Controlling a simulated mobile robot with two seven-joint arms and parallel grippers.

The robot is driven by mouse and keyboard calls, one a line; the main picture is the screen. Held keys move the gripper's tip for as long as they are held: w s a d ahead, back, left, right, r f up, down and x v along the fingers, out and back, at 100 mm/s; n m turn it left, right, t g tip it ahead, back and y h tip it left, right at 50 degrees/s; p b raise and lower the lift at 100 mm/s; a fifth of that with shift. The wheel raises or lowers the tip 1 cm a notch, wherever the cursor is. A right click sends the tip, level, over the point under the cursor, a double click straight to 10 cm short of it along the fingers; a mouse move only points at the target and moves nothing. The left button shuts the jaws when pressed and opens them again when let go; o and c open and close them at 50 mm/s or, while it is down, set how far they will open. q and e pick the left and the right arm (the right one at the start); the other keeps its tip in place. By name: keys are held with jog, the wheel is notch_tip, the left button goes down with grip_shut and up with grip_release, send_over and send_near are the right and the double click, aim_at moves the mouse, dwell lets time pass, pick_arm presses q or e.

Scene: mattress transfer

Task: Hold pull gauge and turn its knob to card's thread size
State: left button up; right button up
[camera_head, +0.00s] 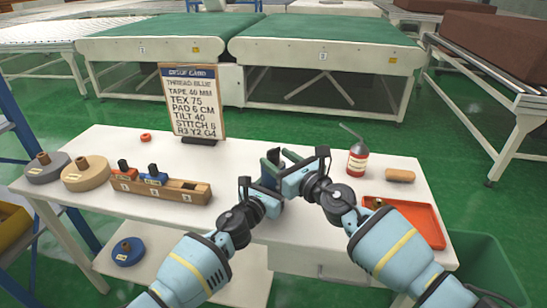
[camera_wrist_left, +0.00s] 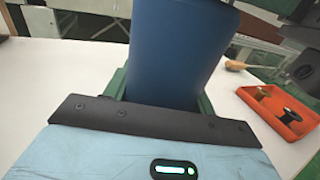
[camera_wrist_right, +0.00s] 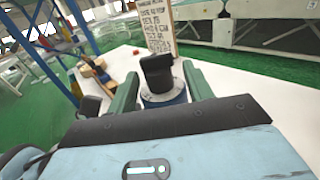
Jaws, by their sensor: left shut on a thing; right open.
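The card (camera_head: 194,100) stands upright in a stand at the table's back; its lines read THREAD: BLUE and TEX 75 among others. My left gripper (camera_head: 265,178) is shut on the pull gauge's blue body (camera_wrist_left: 178,50), which rises between its green fingers in the left wrist view. My right gripper (camera_head: 290,168) is open, its green fingers on either side of the gauge's black knob (camera_wrist_right: 157,72); blue body (camera_wrist_right: 165,98) shows below the knob. Contact between fingers and knob cannot be told. The gauge is mostly hidden by the grippers in the head view, and no dial marks are readable.
A wooden rack (camera_head: 158,187) with a red and a blue piece stands on the white table (camera_head: 250,150), beside grey (camera_head: 47,168) and tan (camera_head: 86,173) spools. A bottle (camera_head: 357,160), a brown roll (camera_head: 400,175) and a red tray (camera_head: 432,222) are at right.

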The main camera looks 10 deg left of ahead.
jog(key=shift+x, duration=1.05)
jog(key=shift+s+a+f, duration=0.1)
jog(key=shift+c, duration=0.4)
